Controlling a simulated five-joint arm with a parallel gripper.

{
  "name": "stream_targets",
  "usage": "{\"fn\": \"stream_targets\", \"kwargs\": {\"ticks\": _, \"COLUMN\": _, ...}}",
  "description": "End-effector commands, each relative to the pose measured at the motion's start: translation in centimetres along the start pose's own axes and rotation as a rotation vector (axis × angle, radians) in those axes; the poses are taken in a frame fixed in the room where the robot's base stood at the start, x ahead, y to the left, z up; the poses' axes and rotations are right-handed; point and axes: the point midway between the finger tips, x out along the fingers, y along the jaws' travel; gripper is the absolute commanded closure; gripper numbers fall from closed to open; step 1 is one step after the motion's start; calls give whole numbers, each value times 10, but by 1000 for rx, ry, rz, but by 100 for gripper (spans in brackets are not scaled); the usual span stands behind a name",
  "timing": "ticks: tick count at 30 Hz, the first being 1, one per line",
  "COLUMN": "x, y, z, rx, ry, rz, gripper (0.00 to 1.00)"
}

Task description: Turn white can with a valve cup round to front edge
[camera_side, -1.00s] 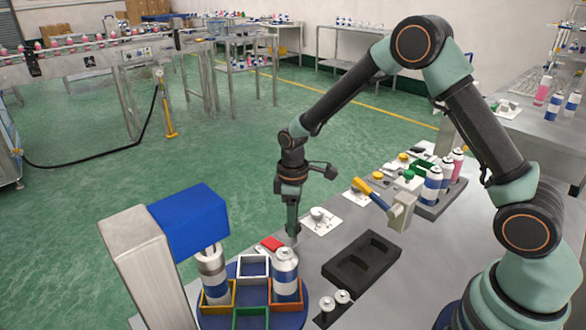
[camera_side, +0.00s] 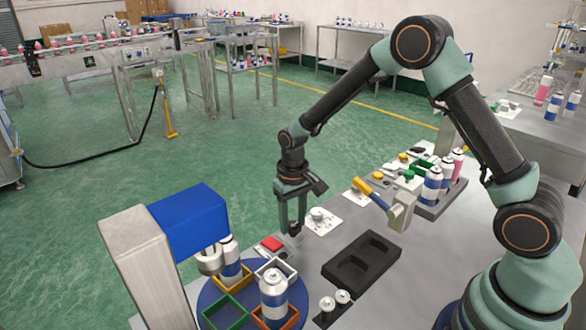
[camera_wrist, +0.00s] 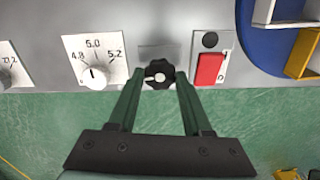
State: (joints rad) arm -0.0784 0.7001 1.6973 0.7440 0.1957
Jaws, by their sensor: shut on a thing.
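My gripper (camera_side: 291,226) points straight down at the table edge, and in the wrist view (camera_wrist: 159,80) its fingers are shut on a black knob (camera_wrist: 159,73) with a white mark. A blue turntable (camera_side: 211,294) carries coloured square nests. A white can with a blue band (camera_side: 273,300) stands upright in the red-orange nest at the front. The white nest (camera_side: 289,266) and green nest (camera_side: 226,313) look empty.
A red switch (camera_wrist: 210,68) and a dial (camera_wrist: 93,75) flank the knob. The crimping machine with its blue head (camera_side: 190,222) overhangs the turntable. A black tray (camera_side: 362,260), valve cups (camera_side: 335,300) and a rack of cans (camera_side: 440,190) sit to the right.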

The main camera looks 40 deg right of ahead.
Motion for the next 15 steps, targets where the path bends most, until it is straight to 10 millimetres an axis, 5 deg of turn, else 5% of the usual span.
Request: {"fn": "stream_targets", "kwargs": {"ticks": 15, "x": -1, "y": 0, "z": 0, "rx": 80, "ry": -1, "rz": 0, "gripper": 100}}
